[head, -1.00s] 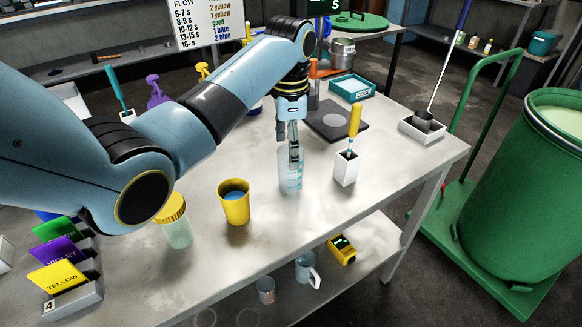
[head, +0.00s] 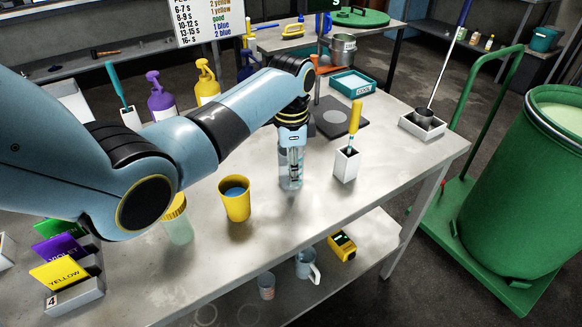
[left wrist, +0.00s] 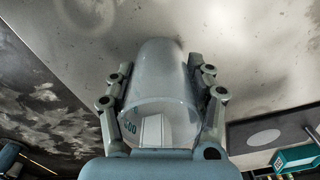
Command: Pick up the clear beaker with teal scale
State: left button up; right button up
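The clear beaker with teal scale (head: 285,183) stands upright on the grey table in the head view. My left gripper (head: 294,172) points straight down at it, its fingers overlapping the beaker wall. In the left wrist view the beaker (left wrist: 160,75) lies between the two fingers of my left gripper (left wrist: 160,68), one along each side, its open rim towards the palm. The fingers are very close to the wall; whether they press on it is not clear. My right gripper is not in view.
A yellow cup (head: 236,206) and a yellow-lidded jar (head: 178,226) stand left of the beaker. A white holder (head: 346,166) with a yellow-handled tool stands close on its right. A dark pad (head: 338,120) lies behind.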

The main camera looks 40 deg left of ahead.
pick_arm(q)
jog(key=c, duration=0.7)
